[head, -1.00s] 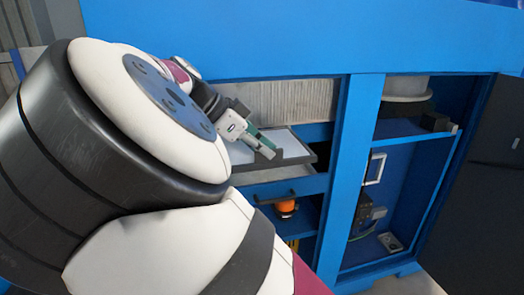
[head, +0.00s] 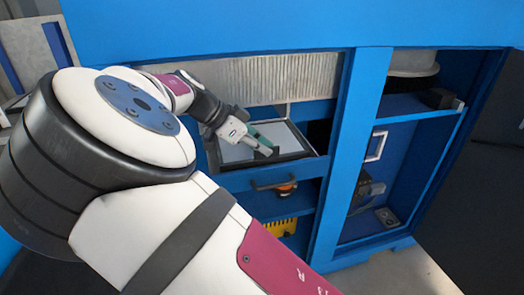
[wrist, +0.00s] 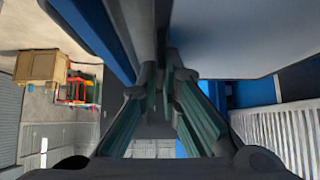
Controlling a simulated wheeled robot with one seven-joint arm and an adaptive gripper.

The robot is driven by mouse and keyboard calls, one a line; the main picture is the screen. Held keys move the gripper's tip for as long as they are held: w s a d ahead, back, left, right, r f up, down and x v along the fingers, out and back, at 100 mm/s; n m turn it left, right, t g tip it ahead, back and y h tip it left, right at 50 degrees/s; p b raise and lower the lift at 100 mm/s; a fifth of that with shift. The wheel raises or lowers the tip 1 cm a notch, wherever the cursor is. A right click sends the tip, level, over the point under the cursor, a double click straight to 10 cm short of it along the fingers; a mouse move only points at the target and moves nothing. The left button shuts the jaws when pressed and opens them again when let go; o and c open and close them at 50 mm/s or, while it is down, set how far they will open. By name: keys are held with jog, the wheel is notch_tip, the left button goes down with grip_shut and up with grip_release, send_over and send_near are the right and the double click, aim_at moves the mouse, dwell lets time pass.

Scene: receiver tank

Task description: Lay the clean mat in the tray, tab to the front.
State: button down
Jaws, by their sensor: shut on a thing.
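My gripper (head: 266,146) is over the tray in the head view, its fingers pointing down to the right. It is shut on the mat (head: 290,133), a pale flat sheet, near its front edge. The mat also shows in the wrist view (wrist: 235,35) as a broad pale surface beside the green-padded fingers (wrist: 166,75). The tray (head: 312,156) has a dark rim and stands in the blue cabinet, around or just under the mat. I cannot tell whether the mat lies flat on the tray floor. My gripper hides its left part, and the tab is not clear.
A blue post (head: 353,150) bounds the right side. Orange and yellow (head: 278,229) items sit on lower shelves.

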jog(key=shift+f, duration=0.85)
jog(key=c, duration=1.8)
grip_release()
jog(key=shift+f, duration=0.15)
jog(key=b+v, duration=0.2)
jog(key=v, duration=1)
